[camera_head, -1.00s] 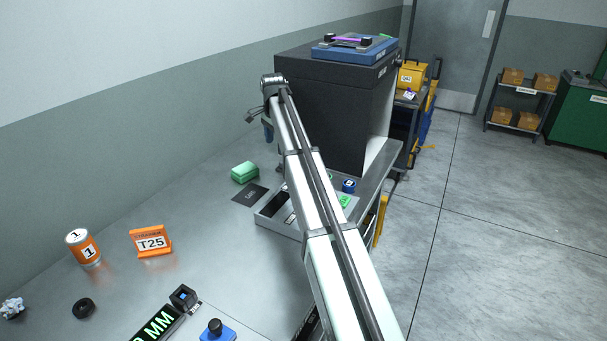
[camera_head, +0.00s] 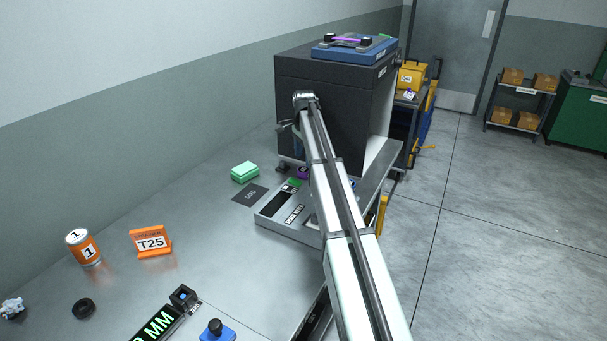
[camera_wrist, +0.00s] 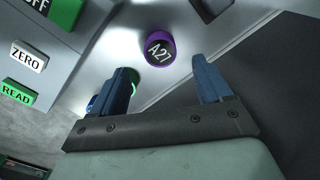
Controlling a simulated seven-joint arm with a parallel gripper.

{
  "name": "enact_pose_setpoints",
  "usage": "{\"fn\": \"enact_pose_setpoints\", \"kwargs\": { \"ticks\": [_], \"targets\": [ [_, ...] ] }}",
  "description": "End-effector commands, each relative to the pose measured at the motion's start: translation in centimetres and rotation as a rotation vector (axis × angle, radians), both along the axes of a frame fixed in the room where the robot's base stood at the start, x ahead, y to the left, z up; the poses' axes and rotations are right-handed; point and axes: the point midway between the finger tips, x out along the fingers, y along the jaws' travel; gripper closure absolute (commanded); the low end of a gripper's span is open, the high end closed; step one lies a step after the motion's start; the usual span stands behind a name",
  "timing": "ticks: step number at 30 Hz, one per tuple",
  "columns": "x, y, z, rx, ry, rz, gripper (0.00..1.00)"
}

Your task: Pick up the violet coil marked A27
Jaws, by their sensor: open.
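The violet coil (camera_wrist: 159,49) marked A27 sits on the pale metal surface in the wrist view, upper middle, its dark labelled face toward the camera. In the head view the violet coil (camera_head: 303,173) shows as a small patch beside my arm, close to the dark cabinet. My gripper (camera_wrist: 164,76) is open and empty, its two blue fingers spread apart. The coil appears just beyond the fingertips, between their lines and nearer the left finger. In the head view my arm partly hides the gripper.
A grey panel (camera_wrist: 58,53) with ZERO and READ keys lies left of the coil in the wrist view. A blue and green item is partly hidden behind the left finger. The dark cabinet (camera_head: 330,113) stands behind. A green block (camera_head: 245,172) sits left of the panel.

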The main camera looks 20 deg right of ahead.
Motion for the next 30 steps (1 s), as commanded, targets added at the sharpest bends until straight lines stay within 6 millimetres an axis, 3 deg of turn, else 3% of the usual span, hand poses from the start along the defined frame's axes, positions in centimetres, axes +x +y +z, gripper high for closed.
{"fn": "enact_pose_setpoints", "kwargs": {
  "ticks": [8, 19, 27, 30],
  "targets": [
    [0.0, 0.0, -1.6, 0.000, 0.000, 0.000, 0.22],
    [0.0, 0.1, -6.0, 0.000, 0.001, 0.000, 0.22],
    [0.0, 0.1, -6.2, 0.000, 0.000, 0.000, 0.23],
    [0.1, 0.1, -6.2, 0.000, 0.000, 0.000, 0.32]
  ]
}}
